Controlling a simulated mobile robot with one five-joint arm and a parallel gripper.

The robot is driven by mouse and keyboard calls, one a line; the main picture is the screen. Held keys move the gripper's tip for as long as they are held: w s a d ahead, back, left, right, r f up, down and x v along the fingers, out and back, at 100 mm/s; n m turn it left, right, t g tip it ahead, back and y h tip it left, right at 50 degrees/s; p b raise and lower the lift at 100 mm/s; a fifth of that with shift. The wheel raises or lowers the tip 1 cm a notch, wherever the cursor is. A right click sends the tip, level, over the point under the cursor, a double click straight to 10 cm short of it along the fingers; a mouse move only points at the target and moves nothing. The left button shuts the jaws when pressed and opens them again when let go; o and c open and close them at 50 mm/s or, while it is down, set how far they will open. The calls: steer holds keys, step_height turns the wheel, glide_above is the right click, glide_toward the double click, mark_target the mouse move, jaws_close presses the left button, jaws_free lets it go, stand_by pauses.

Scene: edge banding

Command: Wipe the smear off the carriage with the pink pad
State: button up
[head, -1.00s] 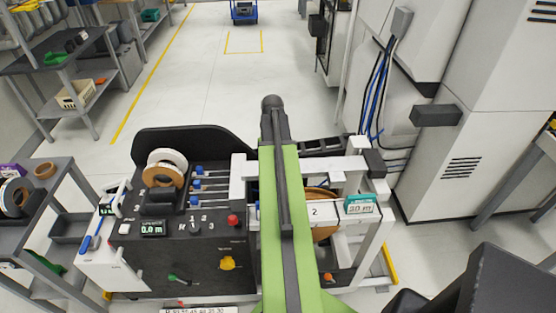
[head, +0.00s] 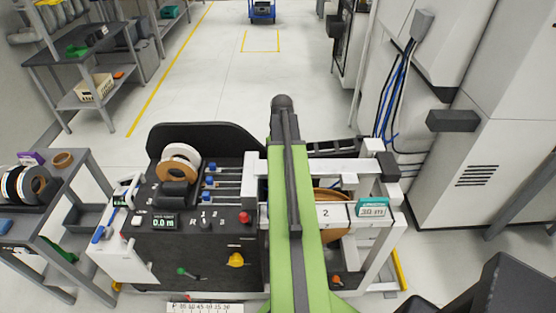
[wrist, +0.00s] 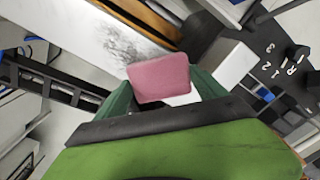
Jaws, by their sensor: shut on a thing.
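The pink pad (wrist: 160,78) is a soft-looking block in the middle of the wrist view. My gripper (wrist: 152,88) is shut on it, with green fingers at its two sides. Just beyond the pad is a pale surface, the carriage (wrist: 88,28), with a dark grey, speckled smear (wrist: 135,47) on it. The smear reaches close to the pad's upper left edge in the picture. I cannot tell whether the pad touches the surface. In the head view my green arm reaches over the machine and hides the gripper, pad and smear.
The dark control panel (head: 205,250) has knobs, a red button (head: 245,217) and a display. A brown roll (head: 335,232) sits inside the white frame (head: 385,235) right of my arm. A shelf with tape rolls (head: 30,185) stands left. Open floor (head: 225,90) lies behind the machine.

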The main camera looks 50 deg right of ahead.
mark_target(313, 166)
steer(key=shift+s+d, duration=1.5)
steer(key=shift+s, duration=0.2)
steer(key=shift+s+d, duration=1.45)
steer(key=shift+s, duration=0.2)
steer(key=shift+s+d+f, duration=0.15)
steer(key=shift+s+d, duration=0.95)
steer(key=shift+s, duration=0.3)
steer(key=shift+d+r+p, duration=0.1)
steer(key=shift+r+p, duration=0.3)
steer(key=shift+r, duration=0.1)
step_height(313, 166, up, 5)
steer(key=p, duration=0.5)
step_height(313, 166, up, 3)
steer(key=p, duration=0.3)
